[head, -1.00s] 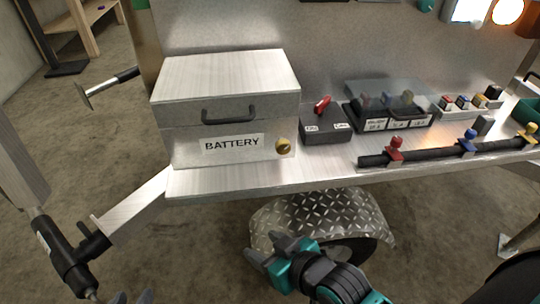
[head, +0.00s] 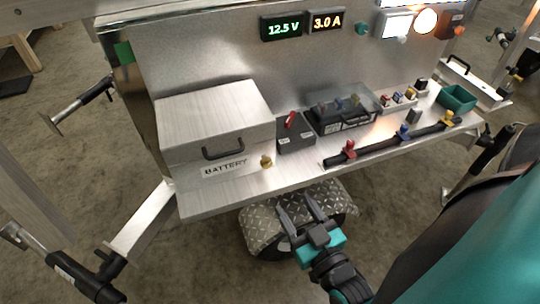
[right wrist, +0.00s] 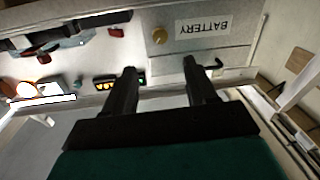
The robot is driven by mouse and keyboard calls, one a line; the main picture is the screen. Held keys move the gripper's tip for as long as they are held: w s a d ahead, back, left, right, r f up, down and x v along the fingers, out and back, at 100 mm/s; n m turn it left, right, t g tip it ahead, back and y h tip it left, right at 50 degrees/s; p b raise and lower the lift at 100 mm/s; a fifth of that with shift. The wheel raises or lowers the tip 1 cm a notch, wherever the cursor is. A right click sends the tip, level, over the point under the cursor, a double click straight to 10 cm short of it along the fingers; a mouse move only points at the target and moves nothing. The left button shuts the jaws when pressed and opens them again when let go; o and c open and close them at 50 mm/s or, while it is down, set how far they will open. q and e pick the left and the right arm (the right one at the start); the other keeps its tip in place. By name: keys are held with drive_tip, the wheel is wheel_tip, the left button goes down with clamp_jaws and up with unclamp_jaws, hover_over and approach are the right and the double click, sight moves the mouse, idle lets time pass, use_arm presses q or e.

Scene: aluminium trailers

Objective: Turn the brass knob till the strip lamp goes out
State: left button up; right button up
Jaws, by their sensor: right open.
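The brass knob (head: 266,161) is on the front of the grey battery box (head: 215,130), right of its BATTERY label. It also shows in the right wrist view (right wrist: 159,36). A bright white strip lamp (head: 402,3) is lit at the top edge of the head view; in the right wrist view it is a glowing strip (right wrist: 45,101) at the left. My right gripper (head: 297,206) is open and empty, below and in front of the bed edge, apart from the knob. Its fingers (right wrist: 160,66) point toward the box side. My left gripper is out of view.
Right of the box are a black switch box with a red lever (head: 292,122), a clear-covered fuse block (head: 342,112) and a dark pipe with coloured valves (head: 385,142). Displays (head: 282,27) read 12.5 V and 3.0 A. A tread-plate fender (head: 262,218) lies behind my right gripper.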

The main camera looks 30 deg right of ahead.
sight(268, 165)
drive_tip(key=w, duration=0.4)
drive_tip(key=w+d, duration=0.1)
drive_tip(key=w, duration=0.3)
drive_tip(key=w+b, duration=0.1)
drive_tip(key=w, duration=0.3)
drive_tip(key=shift+d, duration=0.35)
drive_tip(key=shift+w+d, duration=0.1)
drive_tip(key=shift+w, duration=0.25)
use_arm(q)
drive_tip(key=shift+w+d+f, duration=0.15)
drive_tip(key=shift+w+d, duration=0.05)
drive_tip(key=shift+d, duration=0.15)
use_arm(e)
drive_tip(key=c, duration=1.1)
drive_tip(key=shift+o, duration=0.2)
drive_tip(key=shift+r+m+p, duration=0.1)
drive_tip(key=shift+m+p, duration=0.3)
drive_tip(key=shift+m, duration=0.8)
drive_tip(key=shift+m+p, duration=0.5)
drive_tip(key=shift+m, duration=0.5)
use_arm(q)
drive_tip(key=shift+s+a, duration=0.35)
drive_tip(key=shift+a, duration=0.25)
use_arm(e)
drive_tip(key=shift+f+m, duration=0.2)
drive_tip(key=shift+m, duration=0.1)
